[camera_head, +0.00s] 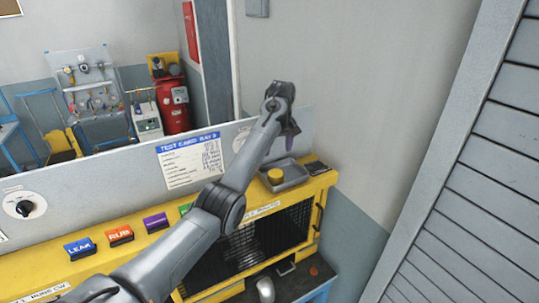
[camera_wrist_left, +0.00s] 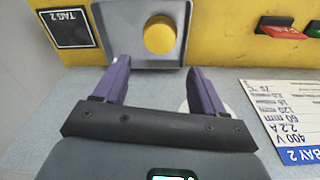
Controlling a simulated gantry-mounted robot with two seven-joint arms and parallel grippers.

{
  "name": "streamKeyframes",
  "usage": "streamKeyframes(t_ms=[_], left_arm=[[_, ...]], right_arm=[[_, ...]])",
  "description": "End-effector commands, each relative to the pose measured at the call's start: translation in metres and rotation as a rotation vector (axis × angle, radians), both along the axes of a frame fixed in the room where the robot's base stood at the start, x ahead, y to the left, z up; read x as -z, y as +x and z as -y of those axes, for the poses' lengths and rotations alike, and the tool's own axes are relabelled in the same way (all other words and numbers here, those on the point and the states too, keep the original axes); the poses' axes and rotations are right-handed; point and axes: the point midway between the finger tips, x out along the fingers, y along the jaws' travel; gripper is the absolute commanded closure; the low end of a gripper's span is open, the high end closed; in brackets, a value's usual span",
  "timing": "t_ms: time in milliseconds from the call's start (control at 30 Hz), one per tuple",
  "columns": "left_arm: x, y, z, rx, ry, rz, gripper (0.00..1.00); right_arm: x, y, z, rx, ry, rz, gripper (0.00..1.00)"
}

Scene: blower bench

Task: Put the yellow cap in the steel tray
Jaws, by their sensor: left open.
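The yellow cap (camera_head: 275,176) is a short round knob-like piece. It sits inside the grey steel tray (camera_head: 297,180), toward the tray's left side in the head view. In the left wrist view the cap (camera_wrist_left: 160,36) is in the tray (camera_wrist_left: 113,38), near one side wall. My right gripper is in neither view.
The tray stands on a yellow bench (camera_head: 262,197) against a grey back panel. Labelled buttons, including blue LEAK (camera_head: 80,247) and orange RUN (camera_head: 119,235), line the bench to the left. A test card (camera_head: 190,160) is on the panel. A grey wall is close behind.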

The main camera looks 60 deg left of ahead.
Motion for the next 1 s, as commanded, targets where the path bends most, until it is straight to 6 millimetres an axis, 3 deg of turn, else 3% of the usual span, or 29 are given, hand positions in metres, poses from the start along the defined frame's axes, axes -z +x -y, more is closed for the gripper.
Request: streamKeyframes(t_ms=[267,467,633,767,867,1000], left_arm=[[-0.005,0.012,0.013,0.035,0.021,0.001,0.30],[0.028,0.025,0.044,0.183,0.141,0.005,0.30],[0.082,0.028,0.109,0.445,0.289,0.027,0.30],[0.126,0.010,0.176,0.682,0.374,0.067,0.30],[0.156,-0.018,0.229,0.854,0.409,0.107,0.30],[0.208,-0.075,0.292,1.066,0.392,0.122,0.30]], right_arm=[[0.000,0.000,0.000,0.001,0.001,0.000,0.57],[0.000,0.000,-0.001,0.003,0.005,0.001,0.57],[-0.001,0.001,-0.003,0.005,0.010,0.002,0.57],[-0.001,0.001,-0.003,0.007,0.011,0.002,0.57],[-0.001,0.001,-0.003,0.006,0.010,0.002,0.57],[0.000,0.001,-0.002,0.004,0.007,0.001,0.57]])
